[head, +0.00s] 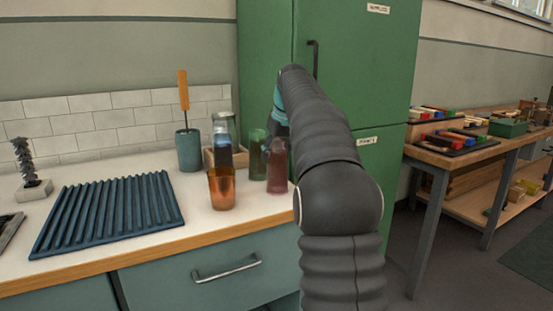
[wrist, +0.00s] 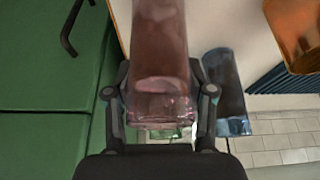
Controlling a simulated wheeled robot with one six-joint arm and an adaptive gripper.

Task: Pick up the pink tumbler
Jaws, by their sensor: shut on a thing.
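The pink tumbler (head: 277,172) is a translucent dusky-pink glass at the right end of the counter group in the head view. In the wrist view the pink tumbler (wrist: 160,55) fills the space between the fingers of my gripper (wrist: 160,112). My gripper is shut on it, with a finger on each side. In the head view my arm comes in from the right and hides most of the gripper. I cannot tell whether the tumbler's base touches the counter.
An orange tumbler (head: 221,188), a green glass (head: 257,155) and a blue glass (head: 223,154) stand close by. A teal cup (head: 188,150) holds an orange-handled tool. A ribbed blue mat (head: 108,213) lies left. The green cabinet (head: 265,60) rises directly behind the arm.

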